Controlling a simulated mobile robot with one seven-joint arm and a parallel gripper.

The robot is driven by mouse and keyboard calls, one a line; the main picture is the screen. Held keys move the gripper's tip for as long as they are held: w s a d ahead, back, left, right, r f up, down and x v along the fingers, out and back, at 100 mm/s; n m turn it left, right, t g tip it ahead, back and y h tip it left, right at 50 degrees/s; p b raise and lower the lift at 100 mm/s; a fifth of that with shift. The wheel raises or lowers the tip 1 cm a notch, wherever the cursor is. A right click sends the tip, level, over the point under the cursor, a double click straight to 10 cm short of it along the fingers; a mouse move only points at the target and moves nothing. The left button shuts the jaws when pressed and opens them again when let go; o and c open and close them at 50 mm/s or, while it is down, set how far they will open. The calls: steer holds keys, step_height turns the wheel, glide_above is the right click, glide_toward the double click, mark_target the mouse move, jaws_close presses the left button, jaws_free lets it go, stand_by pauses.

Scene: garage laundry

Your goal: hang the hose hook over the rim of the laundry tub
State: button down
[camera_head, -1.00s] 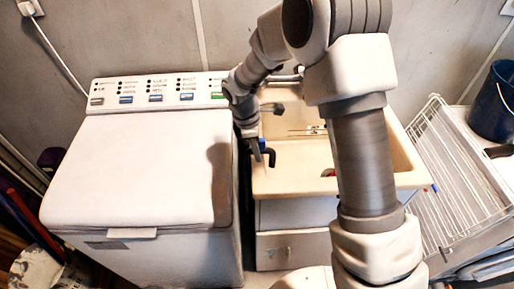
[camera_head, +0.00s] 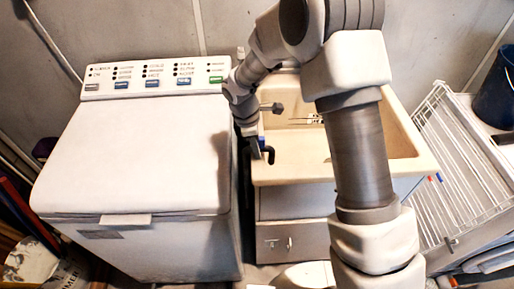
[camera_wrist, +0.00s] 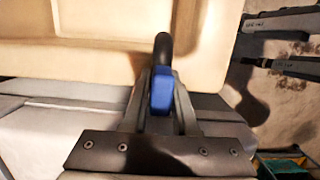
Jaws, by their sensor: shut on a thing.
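The hose hook is a black curved piece (camera_head: 269,155) with a blue part (camera_wrist: 162,92). My gripper (camera_head: 256,146) is shut on the blue part, with the black end sticking out beyond the fingertips in the wrist view. The laundry tub (camera_head: 300,172) is cream coloured and stands right of the washing machine. The hook is at the tub's left side, near its left rim. In the wrist view the black end overlaps the tub's pale edge (camera_wrist: 60,58). I cannot tell whether the hook touches the rim.
The white washing machine (camera_head: 135,155) stands close on the left, with a narrow dark gap before the tub. A white wire rack (camera_head: 440,165) and a dark blue bucket (camera_head: 495,90) are at the right. My arm crosses in front of the tub's right part.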

steer(key=shift+s+d+f, duration=0.15)
steer(key=shift+s+f, duration=0.15)
steer(key=shift+f, duration=0.5)
steer(key=c, duration=0.6)
jaws_free()
steer(key=shift+f, duration=0.15)
steer(key=a+r+p, duration=0.1)
steer(key=a+r, duration=0.2)
steer(key=r, duration=1.6)
steer(key=shift+w+a, duration=0.15)
steer(key=shift+w, duration=0.05)
steer(key=s+d+r+m+t, duration=0.2)
steer(key=s+d+r+m, duration=0.7)
steer(key=d+r, duration=0.3)
steer(key=s+d+m+t+y, duration=0.1)
steer(key=s+d+m, duration=0.3)
steer(key=s+m, duration=0.1)
steer(key=s+d+f+m+t+y, duration=0.1)
steer(key=s+d+m+t, duration=0.1)
steer(key=s+d+m, duration=0.2)
steer(key=shift+s+m, duration=0.6)
steer(key=shift+s, duration=1.3)
steer(key=shift+f, duration=0.1)
